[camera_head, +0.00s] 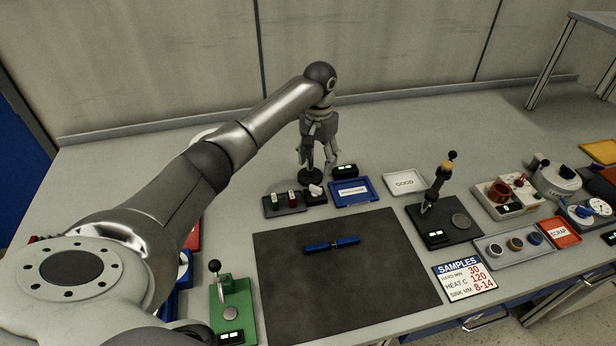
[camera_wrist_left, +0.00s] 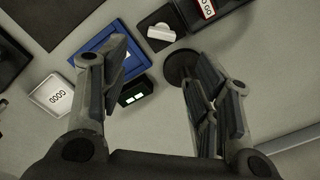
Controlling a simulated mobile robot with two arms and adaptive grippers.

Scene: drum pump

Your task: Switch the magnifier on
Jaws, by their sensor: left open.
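I cannot pick out the magnifier for certain. A round black disc (camera_head: 310,176) lies on the bench under my left gripper (camera_head: 318,160), and shows between the fingers in the left wrist view (camera_wrist_left: 183,65). A small black block with a white top piece (camera_head: 316,190) sits just in front of the disc; it also shows in the left wrist view (camera_wrist_left: 158,32). A black box with a lit green display (camera_head: 345,171) stands to the right of the disc. My left gripper points down, open and empty, above these things. My right gripper is out of view.
A blue tray (camera_head: 371,198) and a white GOOD tray (camera_head: 388,185) lie to the right. A dark mat (camera_head: 290,280) with a blue pen-like object (camera_head: 331,244) lies in front. A green lever press (camera_head: 233,290) stands front left.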

